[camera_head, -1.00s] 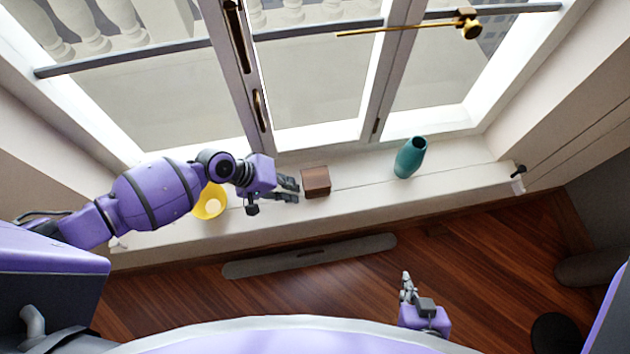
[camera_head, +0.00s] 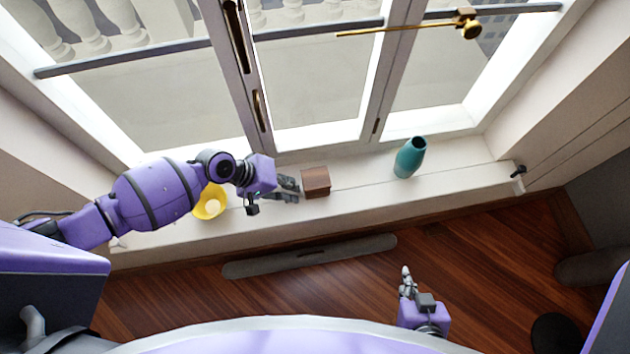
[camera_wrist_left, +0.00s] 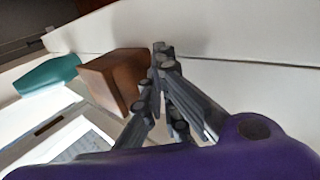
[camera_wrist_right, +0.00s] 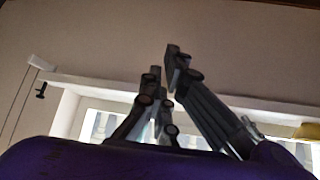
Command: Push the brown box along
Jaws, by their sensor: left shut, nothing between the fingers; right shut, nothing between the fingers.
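The brown box (camera_head: 316,182) sits on the white windowsill, between the yellow bowl and the teal vase. My left gripper (camera_head: 298,189) is shut and empty, just left of the box with its fingertips close to the box's left side. In the left wrist view the box (camera_wrist_left: 113,80) is beside the fingertips (camera_wrist_left: 160,52); I cannot tell if they touch it. My right gripper (camera_head: 406,272) is shut and empty, over the floor in front of the sill. Its fingers (camera_wrist_right: 165,70) also show in the right wrist view, with a plain wall beyond.
The teal vase (camera_head: 410,157) stands on the sill to the right of the box, with clear sill between them. A yellow bowl (camera_head: 209,202) is under my left arm. The window frame (camera_head: 262,130) runs behind the sill.

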